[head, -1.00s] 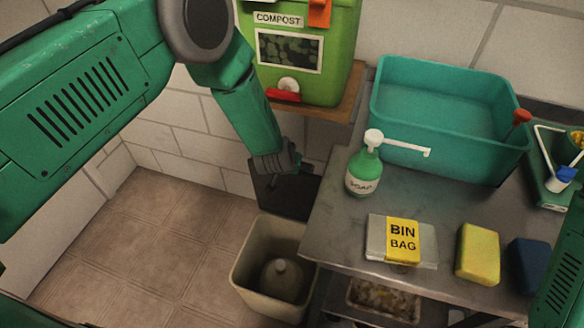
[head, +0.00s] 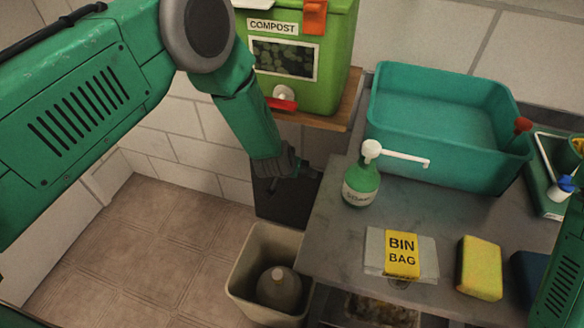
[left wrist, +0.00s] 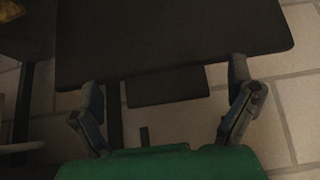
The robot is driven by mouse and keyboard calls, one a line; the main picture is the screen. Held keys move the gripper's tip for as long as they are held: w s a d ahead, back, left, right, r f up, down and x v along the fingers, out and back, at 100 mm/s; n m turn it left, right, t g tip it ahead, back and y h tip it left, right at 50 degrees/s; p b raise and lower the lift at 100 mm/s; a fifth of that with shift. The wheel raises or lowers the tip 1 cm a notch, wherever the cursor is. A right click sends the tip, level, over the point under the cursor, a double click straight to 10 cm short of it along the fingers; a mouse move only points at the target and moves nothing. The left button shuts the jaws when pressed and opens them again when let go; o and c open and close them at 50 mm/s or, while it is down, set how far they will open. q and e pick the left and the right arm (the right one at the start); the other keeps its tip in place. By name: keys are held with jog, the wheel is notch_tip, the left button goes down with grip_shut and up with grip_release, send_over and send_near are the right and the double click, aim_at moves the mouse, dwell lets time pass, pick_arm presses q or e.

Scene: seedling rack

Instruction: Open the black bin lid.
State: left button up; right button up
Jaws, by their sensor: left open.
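The black bin lid (head: 283,207) stands raised and roughly upright at the back of the beige bin (head: 240,288). The bin's mouth is uncovered, and a grey-brown rounded thing with a pale knob (head: 279,287) shows inside. My left gripper (head: 297,170) is at the upper edge of the lid. In the left wrist view the lid looks like a wide dark panel (left wrist: 175,40) just beyond the open fingers (left wrist: 165,82), which stand apart near its lower edge in the picture. I cannot tell whether they touch it. My right gripper is not in view.
The grey metal table (head: 330,238) stands close right of the bin, bearing a soap bottle (head: 361,180), a bin bag pack (head: 402,255), a yellow sponge (head: 480,268) and a teal basin (head: 445,150). The green compost box (head: 330,80) sits above. Floor left is clear.

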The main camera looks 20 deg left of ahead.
pick_arm(q)
jog(key=v, duration=1.2)
jog(key=shift+f, duration=0.1)
jog(key=s+a+f+g, duration=0.2)
jog(key=s+a+f, duration=0.1)
jog(key=s, duration=0.8)
jog(key=s+a+f+g, duration=0.2)
jog(key=s+a, duration=0.3)
jog(key=s, duration=0.6)
jog(key=s+a+f+g, duration=0.2)
jog(key=s+a+f, duration=0.1)
jog(key=s, duration=0.8)
jog(key=shift+a+f+g, duration=0.4)
jog(key=shift+f, duration=0.45)
